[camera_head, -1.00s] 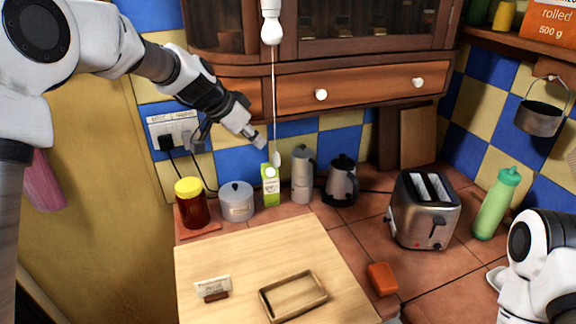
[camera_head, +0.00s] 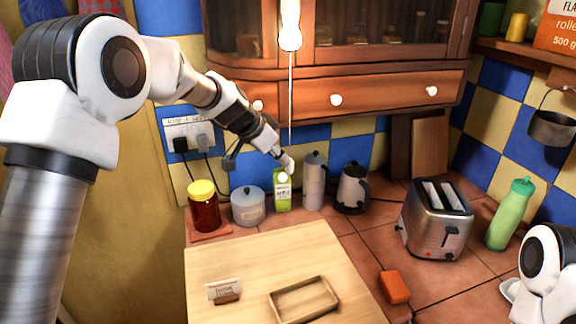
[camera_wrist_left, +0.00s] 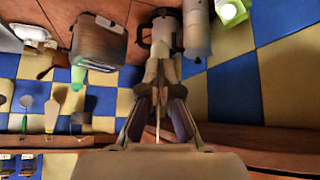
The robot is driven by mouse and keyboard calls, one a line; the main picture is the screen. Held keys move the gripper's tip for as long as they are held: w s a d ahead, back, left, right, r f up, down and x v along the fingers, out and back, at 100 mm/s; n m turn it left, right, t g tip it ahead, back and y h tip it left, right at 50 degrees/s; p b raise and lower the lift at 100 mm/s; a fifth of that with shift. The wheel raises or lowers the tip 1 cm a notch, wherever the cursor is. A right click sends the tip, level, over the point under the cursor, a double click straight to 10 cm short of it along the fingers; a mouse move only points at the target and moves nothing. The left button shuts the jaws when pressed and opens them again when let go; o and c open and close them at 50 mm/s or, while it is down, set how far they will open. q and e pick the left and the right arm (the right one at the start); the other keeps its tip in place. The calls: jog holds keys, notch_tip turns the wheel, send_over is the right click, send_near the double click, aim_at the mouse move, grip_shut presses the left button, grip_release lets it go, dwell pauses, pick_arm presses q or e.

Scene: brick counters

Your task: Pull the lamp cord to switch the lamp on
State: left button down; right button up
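The gripper is at the cord's lower end, and the cord's end knob is hidden there. In the left wrist view the fingers (camera_wrist_left: 159,72) are close together, with a short pale piece of the cord (camera_wrist_left: 157,128) between them. My right gripper is out of view; only part of the right arm shows at the lower right.
A kettle (camera_head: 352,190) and a toaster (camera_head: 437,222) stand to the right. The wooden cabinet (camera_head: 390,95) is behind the cord.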

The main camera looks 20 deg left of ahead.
pick_arm(q)
jog(key=shift+w+f, duration=0.1)
jog(key=shift+s+a+r+b, duration=0.2)
jog(key=shift+s+a+b, duration=0.2)
jog(key=shift+s, duration=0.2)
jog(key=shift+s+a+r+b, duration=0.2)
jog(key=shift+s+a+b, duration=0.2)
jog(key=shift+s, duration=0.2)
jog(key=v, duration=1.2)
